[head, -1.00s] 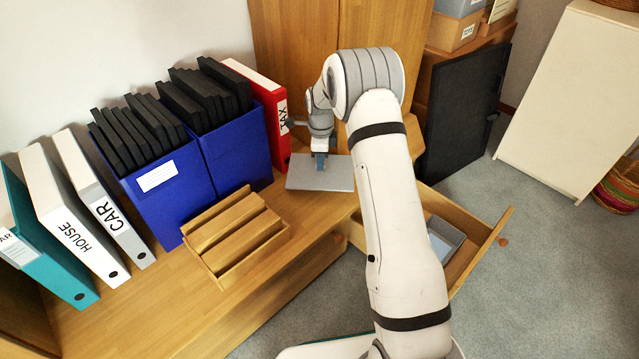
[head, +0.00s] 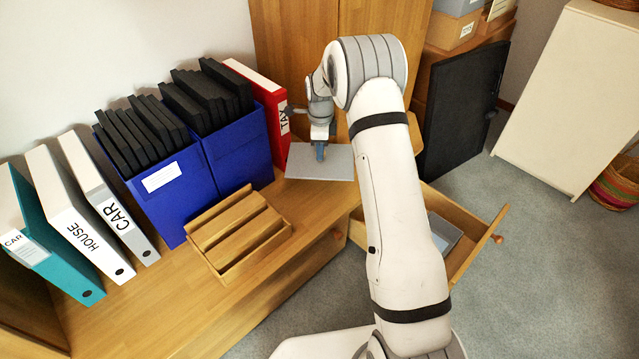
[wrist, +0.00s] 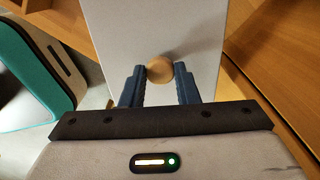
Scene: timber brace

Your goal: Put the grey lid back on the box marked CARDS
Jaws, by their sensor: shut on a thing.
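The grey lid (head: 320,164) is a flat rectangular panel by the red TAX binder, level and seemingly a little above the wooden top. In the wrist view the lid (wrist: 150,30) fills the upper middle, with a round wooden knob (wrist: 160,69). My gripper (head: 319,152) points down over the lid. In the wrist view the fingers of my gripper (wrist: 160,80) are shut on the knob, one on each side. A grey open box (head: 443,234) sits in the pulled-out drawer, partly hidden by my arm. No CARDS marking is readable.
The open wooden drawer (head: 478,252) juts out right of my arm. Blue holders (head: 172,190) with black files, the red binder (head: 264,92) and a slatted wooden rack (head: 238,234) stand left of the lid. A wooden cabinet (head: 290,40) rises behind it.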

